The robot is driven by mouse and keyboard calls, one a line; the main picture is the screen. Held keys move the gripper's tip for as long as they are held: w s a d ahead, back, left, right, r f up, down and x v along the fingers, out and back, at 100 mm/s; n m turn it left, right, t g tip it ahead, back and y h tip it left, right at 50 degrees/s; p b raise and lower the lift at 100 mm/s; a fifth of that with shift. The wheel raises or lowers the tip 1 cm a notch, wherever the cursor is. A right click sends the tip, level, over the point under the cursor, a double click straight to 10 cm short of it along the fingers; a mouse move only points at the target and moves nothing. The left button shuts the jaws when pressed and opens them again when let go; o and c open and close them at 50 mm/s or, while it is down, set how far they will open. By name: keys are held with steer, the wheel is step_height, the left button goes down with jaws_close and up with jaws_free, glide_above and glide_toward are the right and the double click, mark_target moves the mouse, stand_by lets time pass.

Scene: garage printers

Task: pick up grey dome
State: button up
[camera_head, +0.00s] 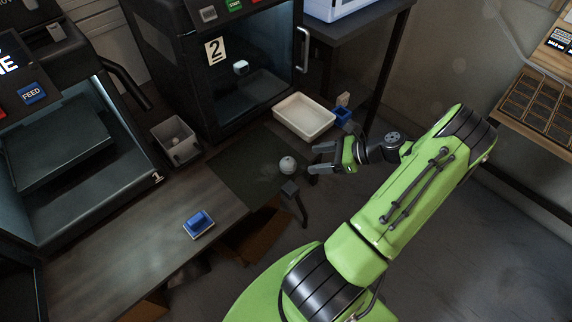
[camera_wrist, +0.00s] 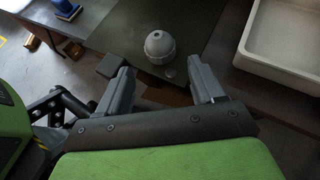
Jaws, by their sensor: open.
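The grey dome (camera_head: 287,165) sits on the dark mat (camera_head: 240,172) on the bench, near the bench's front edge. My gripper (camera_head: 318,158) is open and empty, just to the right of the dome in the head view. In the wrist view its two fingers (camera_wrist: 163,78) are spread wide, and neither appears to touch the dome.
A grey bin (camera_head: 176,152) and a blue block-like object (camera_head: 199,222) are to the left. Printer 2 (camera_head: 190,100) stands behind. The bench between them is mostly clear.

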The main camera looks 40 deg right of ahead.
mark_target(294, 161)
steer(key=b+x, duration=0.2)
steer(key=x, duration=0.7)
steer(key=shift+a+r, duration=0.15)
steer(key=shift+r, duration=0.1)
steer(key=shift+s+r, duration=0.1)
steer(key=c, duration=0.8)
